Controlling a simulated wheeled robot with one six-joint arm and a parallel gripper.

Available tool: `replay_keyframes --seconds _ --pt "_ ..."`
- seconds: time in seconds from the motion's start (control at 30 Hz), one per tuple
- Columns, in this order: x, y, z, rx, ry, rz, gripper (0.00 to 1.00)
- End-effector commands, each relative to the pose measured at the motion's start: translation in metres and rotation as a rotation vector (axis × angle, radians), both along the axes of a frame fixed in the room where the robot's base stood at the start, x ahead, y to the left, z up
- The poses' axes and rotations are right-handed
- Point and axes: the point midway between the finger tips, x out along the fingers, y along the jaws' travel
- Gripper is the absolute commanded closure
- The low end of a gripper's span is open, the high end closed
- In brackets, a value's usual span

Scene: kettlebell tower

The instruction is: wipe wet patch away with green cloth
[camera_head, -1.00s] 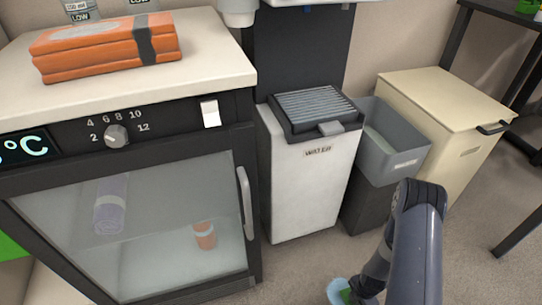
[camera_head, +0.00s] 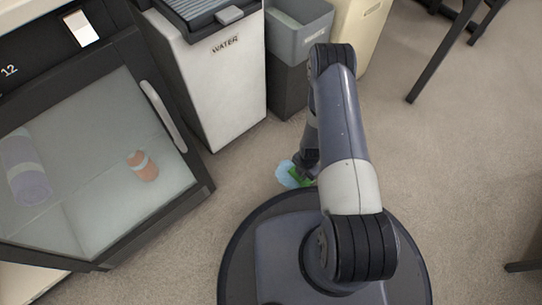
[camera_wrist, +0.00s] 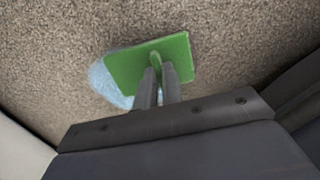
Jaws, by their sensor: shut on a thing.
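The green cloth (camera_wrist: 125,66) is a flat green piece with a small raised grip in its middle. My gripper (camera_wrist: 158,72) is shut on that grip. The wet patch (camera_wrist: 103,84) is pale blue and lies on the carpet. The cloth covers part of it, and blue shows past its left and lower left edges. In the head view the patch (camera_head: 285,174) shows left of the green cloth (camera_head: 298,176), and my arm hides the rest. I cannot tell whether the cloth presses on the floor.
A white bin labelled WATER (camera_head: 219,88) and a grey bin (camera_head: 299,32) stand behind the patch. A glass-doored cabinet (camera_head: 110,150) with a handle is at left. Carpet (camera_head: 450,170) is clear to the right, with dark table legs (camera_head: 442,60) beyond.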

Motion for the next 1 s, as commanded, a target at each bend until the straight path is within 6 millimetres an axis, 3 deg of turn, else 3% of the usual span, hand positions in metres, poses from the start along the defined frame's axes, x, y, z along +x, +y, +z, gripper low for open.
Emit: replay_keyframes --seconds 1.0 --pt "-0.002 0.003 -0.012 0.000 0.001 0.002 1.00"
